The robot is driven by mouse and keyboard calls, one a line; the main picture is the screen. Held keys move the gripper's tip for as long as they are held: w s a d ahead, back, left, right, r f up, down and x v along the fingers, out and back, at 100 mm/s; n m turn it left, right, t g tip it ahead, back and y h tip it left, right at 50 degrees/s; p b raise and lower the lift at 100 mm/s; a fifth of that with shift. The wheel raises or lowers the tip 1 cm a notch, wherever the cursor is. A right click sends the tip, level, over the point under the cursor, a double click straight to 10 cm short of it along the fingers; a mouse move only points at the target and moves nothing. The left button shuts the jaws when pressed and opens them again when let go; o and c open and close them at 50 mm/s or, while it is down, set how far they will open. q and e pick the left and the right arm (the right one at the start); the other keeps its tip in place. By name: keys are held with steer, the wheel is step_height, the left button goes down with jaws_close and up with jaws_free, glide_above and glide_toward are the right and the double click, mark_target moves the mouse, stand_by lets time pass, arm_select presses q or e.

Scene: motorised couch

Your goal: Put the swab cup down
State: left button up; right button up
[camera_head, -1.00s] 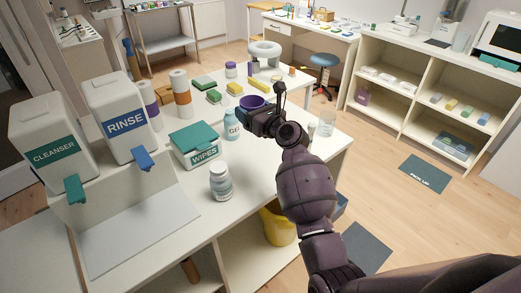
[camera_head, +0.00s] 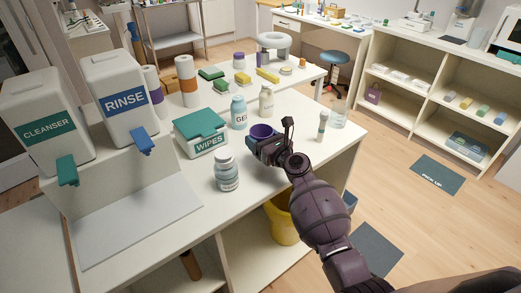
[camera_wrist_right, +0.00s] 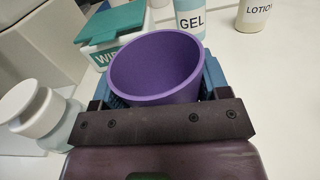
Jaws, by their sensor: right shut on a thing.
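The swab cup is a purple open-topped cup (camera_head: 262,131), upright over the front part of the white table. My right gripper (camera_head: 264,143) is shut on it. In the wrist view the blue fingers of my right gripper (camera_wrist_right: 162,85) hold the purple cup (camera_wrist_right: 155,72) from both sides, and the cup looks empty inside. The cup is low, close to the tabletop; its base is hidden, so I cannot tell whether it touches. My left gripper is not in view.
The wipes box (camera_head: 201,135) and a white-capped bottle (camera_head: 226,172) stand left of the cup. The gel bottle (camera_head: 239,112) and lotion bottle (camera_head: 266,100) stand behind it. A small tube (camera_head: 322,126) and clear cup (camera_head: 338,115) stand to the right, with bare tabletop between.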

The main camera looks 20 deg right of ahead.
step_height(320, 180, down, 4)
steer(key=shift+f+b, duration=0.1)
steer(key=shift+b, duration=0.85)
steer(key=shift+r, duration=0.2)
steer(key=shift+f, duration=0.15)
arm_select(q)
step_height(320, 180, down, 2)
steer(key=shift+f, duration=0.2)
arm_select(e)
steer(key=o, duration=0.9)
steer(key=shift+o, duration=0.2)
